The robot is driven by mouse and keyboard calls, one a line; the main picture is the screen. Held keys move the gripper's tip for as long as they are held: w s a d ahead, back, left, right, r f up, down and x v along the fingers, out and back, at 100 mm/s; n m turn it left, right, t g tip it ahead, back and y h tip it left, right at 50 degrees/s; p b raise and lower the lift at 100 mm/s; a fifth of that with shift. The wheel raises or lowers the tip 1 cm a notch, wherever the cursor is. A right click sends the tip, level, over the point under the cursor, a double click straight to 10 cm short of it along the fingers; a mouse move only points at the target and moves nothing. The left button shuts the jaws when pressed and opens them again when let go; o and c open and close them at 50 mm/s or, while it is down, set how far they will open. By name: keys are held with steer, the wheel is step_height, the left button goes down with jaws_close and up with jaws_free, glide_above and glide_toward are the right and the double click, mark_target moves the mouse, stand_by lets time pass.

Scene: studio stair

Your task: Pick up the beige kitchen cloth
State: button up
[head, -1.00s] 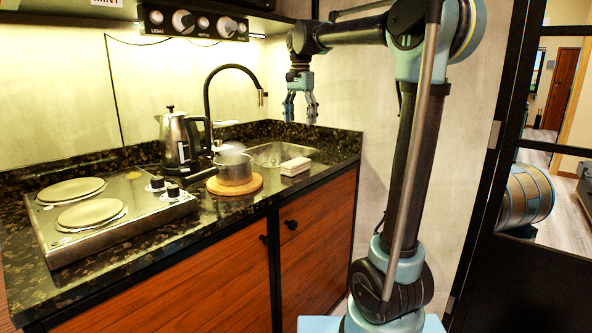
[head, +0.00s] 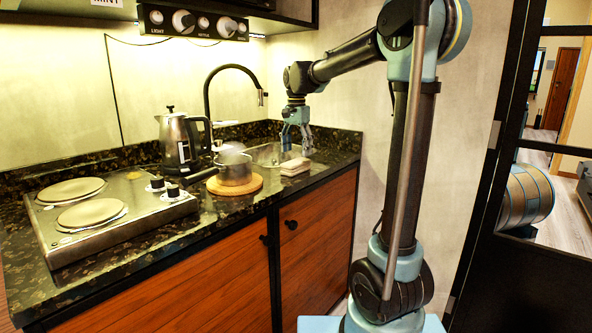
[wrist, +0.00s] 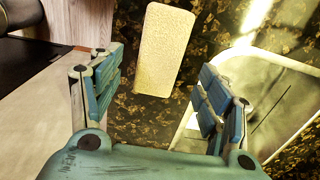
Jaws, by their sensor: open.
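The beige kitchen cloth (head: 295,167) is a small folded block lying on the dark granite counter, in front of the sink and right of the pot. In the wrist view the cloth (wrist: 164,50) lies ahead of and between the fingers, with nothing touching it. My gripper (head: 297,152) is open and empty, just above and behind the cloth in the head view. Its two blue-padded fingers (wrist: 160,95) stand wide apart in the wrist view.
A pot (head: 234,169) on a round wooden board (head: 213,188) stands left of the cloth. The sink (head: 268,155) with a black tap (head: 207,100) lies behind. A kettle (head: 176,140) and a two-plate hob (head: 110,240) are further left. The counter's front edge is close to the cloth.

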mark_target(296, 161)
steer(key=shift+s+a+f, duration=0.1)
steer(key=shift+f, duration=2.7)
steer(key=c, duration=1.3)
steer(key=shift+r, duration=0.15)
step_height(296, 161, up, 10)
steer(key=shift+f, duration=0.1)
